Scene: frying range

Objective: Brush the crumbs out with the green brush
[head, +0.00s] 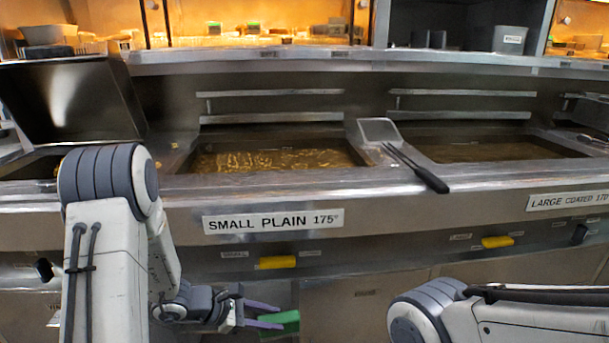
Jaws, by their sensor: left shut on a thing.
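My left gripper (277,316) is low in front of the fryer fronts, below the small plain label. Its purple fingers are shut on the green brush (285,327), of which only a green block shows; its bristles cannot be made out. A few small yellowish bits, perhaps crumbs (175,145), lie on the metal at the left end of the middle oil vat (268,174). My right arm comes in at the lower right, and its gripper is not in view.
A scoop with a black handle (430,180) lies across the divider between two oil vats, its handle overhanging the front edge. Yellow handles (277,262) (497,242) stick out of the front panel. A raised metal lid (70,98) stands at the left.

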